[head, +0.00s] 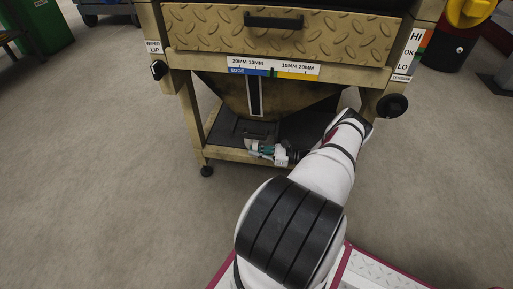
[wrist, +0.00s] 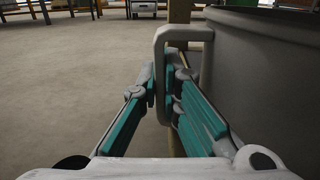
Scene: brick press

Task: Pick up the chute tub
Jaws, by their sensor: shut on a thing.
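The chute tub (head: 262,126) is dark grey and sits low on the machine's bottom shelf, under the hopper. Its curved grey wall (wrist: 265,75) fills the right of the wrist view. A pale grey loop handle (wrist: 162,48) stands out from that wall. My gripper (wrist: 164,92), with teal pads, is shut on the handle's upright bar. In the head view my gripper (head: 258,148) is small, at the shelf's front edge by the tub. Whether the tub touches the shelf cannot be told.
The yellow machine frame (head: 196,110) stands around the tub, with a hopper (head: 230,88) close above. A drawer (head: 275,28) and a scale strip (head: 270,68) are higher up. A black knob (head: 392,106) juts out at right. The floor (head: 100,170) to the left is clear.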

